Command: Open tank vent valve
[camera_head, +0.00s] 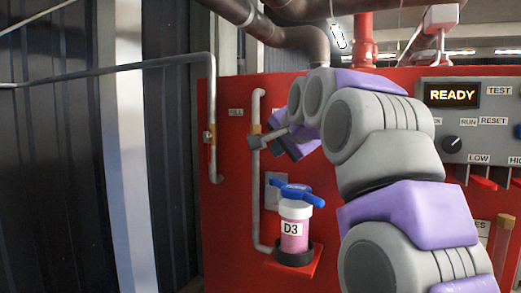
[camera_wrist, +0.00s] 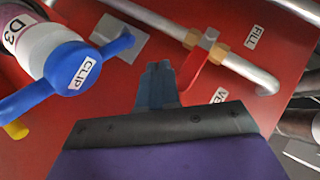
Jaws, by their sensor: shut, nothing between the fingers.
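The vent valve is on a silver pipe between brass fittings (camera_wrist: 219,53) in the wrist view. Its red lever (camera_wrist: 196,70) hangs off the pipe, beside a partly hidden label starting "VE" (camera_wrist: 220,96). My gripper (camera_wrist: 159,68) is shut and empty, with its fingertips just left of the lever; I cannot tell whether they touch it. In the head view, my gripper (camera_head: 256,142) is at the upright pipe (camera_head: 257,190), just below a brass fitting (camera_head: 256,129). The lever cannot be made out there.
A pink D3 bottle (camera_head: 294,228) with a blue clip (camera_head: 297,194) stands on a red shelf below my gripper. Another pipe with a brass valve (camera_head: 208,137) is to the left. A grey control panel (camera_head: 470,120) reading READY is right of my arm.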

